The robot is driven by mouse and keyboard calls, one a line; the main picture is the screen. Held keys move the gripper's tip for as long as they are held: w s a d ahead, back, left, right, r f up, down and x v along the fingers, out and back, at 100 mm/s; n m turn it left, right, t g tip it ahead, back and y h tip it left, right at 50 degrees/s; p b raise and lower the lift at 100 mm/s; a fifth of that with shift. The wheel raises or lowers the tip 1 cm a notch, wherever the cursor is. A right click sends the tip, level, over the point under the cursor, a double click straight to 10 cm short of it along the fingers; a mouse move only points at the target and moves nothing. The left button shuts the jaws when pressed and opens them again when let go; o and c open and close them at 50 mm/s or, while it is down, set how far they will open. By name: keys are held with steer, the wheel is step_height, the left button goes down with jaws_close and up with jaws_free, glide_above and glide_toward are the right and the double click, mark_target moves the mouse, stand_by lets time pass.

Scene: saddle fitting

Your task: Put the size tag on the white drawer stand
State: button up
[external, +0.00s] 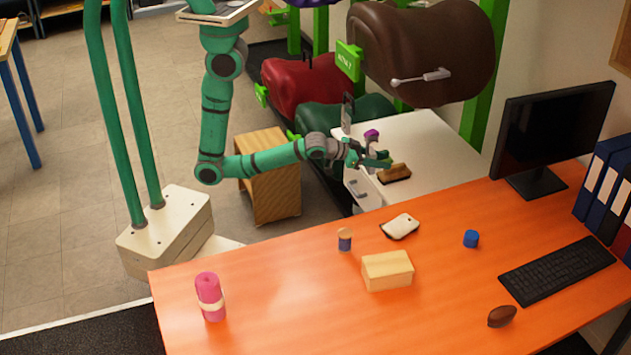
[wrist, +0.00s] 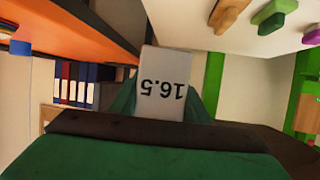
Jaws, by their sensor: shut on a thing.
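The size tag is a small white card marked "16.5" (wrist: 165,85). It shows upside down in the wrist view, held between the green fingers of my gripper (wrist: 163,108). In the external view my gripper (external: 372,158) is at the near left side of the white drawer stand (external: 432,138), close to its top. I cannot make out the tag clearly there. The stand's white top also shows at the upper right of the wrist view (wrist: 195,30). The tag appears apart from the stand.
A brown brush (external: 394,173) lies on the stand near my gripper. A purple item (external: 371,133) is farther back. Saddles on a green rack stand behind. The stand's right part looks clear.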

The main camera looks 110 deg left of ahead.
steer(key=s+a+f+n+g+y, duration=0.2)
steer(key=s+a+n+g, duration=0.1)
steer(key=s+a, duration=0.75)
steer(key=s+a+f+n+g+y, duration=0.2)
steer(key=s+a+f+n+y, duration=0.1)
steer(key=s+a, duration=0.8)
steer(key=shift+n+g, duration=0.3)
steer(key=shift+g, duration=0.1)
steer(key=w+a+f, duration=0.2)
steer(key=a, duration=0.2)
steer(key=w+a+f, duration=0.6)
steer(key=a, duration=0.1)
steer(key=shift+a+f, duration=0.2)
steer(key=shift+a, duration=0.1)
steer(key=shift+w+a+f, duration=0.25)
steer(key=shift+w+f, duration=0.05)
steer(key=shift+f, duration=0.1)
steer(key=shift+a+f, duration=0.1)
steer(key=shift+f, duration=1.55)
steer(key=shift+f, duration=0.1)
steer(key=o, duration=0.8)
